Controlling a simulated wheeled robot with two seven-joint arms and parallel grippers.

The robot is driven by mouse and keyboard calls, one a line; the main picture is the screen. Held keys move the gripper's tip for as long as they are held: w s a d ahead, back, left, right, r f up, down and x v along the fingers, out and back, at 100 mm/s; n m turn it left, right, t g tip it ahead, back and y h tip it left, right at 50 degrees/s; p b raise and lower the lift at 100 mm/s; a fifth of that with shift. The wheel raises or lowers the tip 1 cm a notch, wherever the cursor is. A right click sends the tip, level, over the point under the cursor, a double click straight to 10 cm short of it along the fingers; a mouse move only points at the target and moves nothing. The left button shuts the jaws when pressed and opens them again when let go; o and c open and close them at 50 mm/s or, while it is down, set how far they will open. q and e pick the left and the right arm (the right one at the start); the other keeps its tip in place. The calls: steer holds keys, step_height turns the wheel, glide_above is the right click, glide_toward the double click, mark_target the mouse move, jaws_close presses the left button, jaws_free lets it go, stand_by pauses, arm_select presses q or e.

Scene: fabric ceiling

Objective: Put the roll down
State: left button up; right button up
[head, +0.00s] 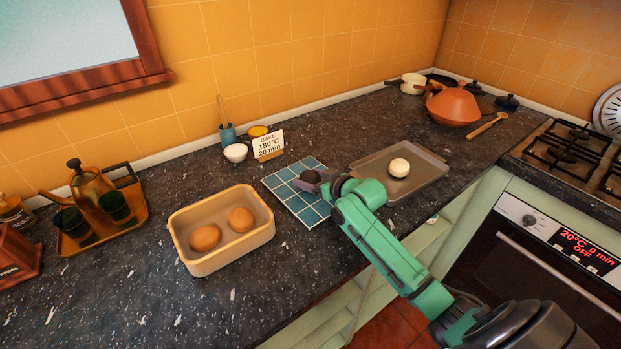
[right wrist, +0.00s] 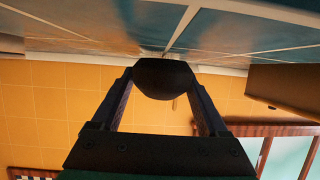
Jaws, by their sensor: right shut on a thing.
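My right gripper (head: 318,178) is over the blue tiled mat (head: 285,190), reaching in from the lower right. It is shut on a dark, nearly black roll (head: 310,177). In the right wrist view the roll (right wrist: 165,78) sits between the two fingers, with the tiles close against it. I cannot tell whether it touches them. Two brown rolls (head: 241,219) lie in the beige bin (head: 223,256) left of the mat. A pale ball of dough (head: 399,167) lies on the grey baking tray (head: 432,171) to the right. My left gripper is not in view.
A card reading "BAKE 180°C 20 min" (head: 268,145), a white bowl (head: 235,152) and a blue cup (head: 228,134) stand behind the mat. A tray with an oil can (head: 92,190) is at the left. An orange tagine (head: 453,107) stands at the back right. The oven (head: 555,240) reads OFF.

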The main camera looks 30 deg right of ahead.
steer(key=shift+f, duration=0.25)
steer(key=o, duration=1.2)
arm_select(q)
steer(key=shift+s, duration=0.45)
arm_select(e)
steer(key=shift+o, duration=0.2)
steer(key=shift+s, duration=0.1)
steer(key=b+v, duration=0.1)
steer(key=v, duration=1)
steer(key=shift+s+d+r, duration=0.1)
steer(key=shift+s+r, duration=0.2)
steer(key=shift+s, duration=0.05)
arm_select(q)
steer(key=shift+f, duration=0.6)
